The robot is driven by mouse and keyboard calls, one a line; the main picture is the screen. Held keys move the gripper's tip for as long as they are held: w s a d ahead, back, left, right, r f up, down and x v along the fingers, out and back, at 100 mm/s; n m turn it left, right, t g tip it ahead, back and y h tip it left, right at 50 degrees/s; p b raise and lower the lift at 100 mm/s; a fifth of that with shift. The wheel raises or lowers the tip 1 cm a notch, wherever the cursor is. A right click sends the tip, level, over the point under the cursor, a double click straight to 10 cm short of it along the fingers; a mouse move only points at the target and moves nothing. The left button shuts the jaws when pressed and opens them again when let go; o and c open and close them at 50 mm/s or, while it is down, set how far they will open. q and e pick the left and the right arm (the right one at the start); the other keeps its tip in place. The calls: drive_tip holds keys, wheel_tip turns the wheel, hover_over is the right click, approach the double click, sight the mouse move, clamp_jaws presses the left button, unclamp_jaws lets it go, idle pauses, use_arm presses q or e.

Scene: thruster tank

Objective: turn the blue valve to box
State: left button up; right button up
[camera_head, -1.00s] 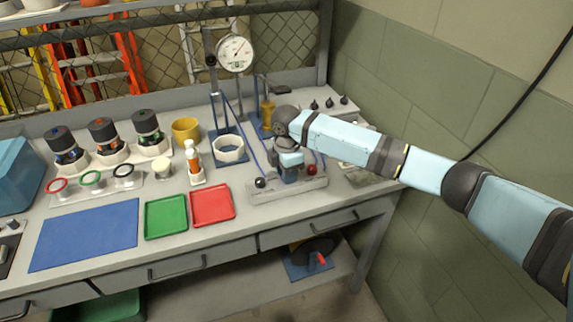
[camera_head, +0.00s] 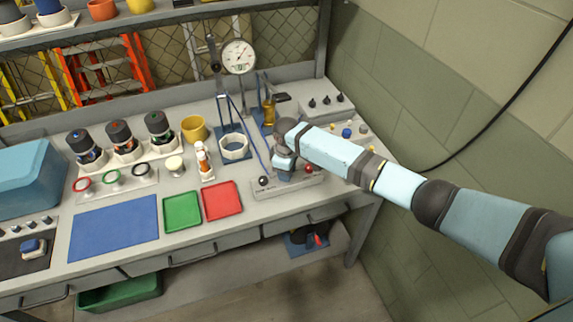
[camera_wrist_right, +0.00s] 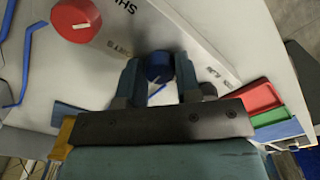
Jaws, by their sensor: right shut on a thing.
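The blue valve (camera_wrist_right: 158,68) is a round blue knob on a pale panel, seen between my right gripper's two fingers in the right wrist view. My right gripper (camera_wrist_right: 160,78) is shut on it. In the head view, my right gripper (camera_head: 285,172) points down at the pale valve panel (camera_head: 286,191) at the table's front, and it hides the blue valve there. Lettering on the panel is partly readable at most, and the knob's exact pointing is unclear. My left gripper is not in view.
A red knob (camera_head: 309,169) is right of my gripper and a black knob (camera_head: 264,181) is left of it. A red tray (camera_head: 222,201), a green tray (camera_head: 182,212) and a blue mat (camera_head: 113,228) lie further left. A gauge stand (camera_head: 238,57) stands behind.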

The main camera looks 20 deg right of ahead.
drive_tip(key=shift+m+p, duration=0.3)
drive_tip(key=shift+m, duration=0.1)
drive_tip(key=o, duration=0.9)
wheel_tip(320, 180, up, 14)
drive_tip(key=shift+f+b, duration=0.1)
drive_tip(key=shift+b, duration=0.5)
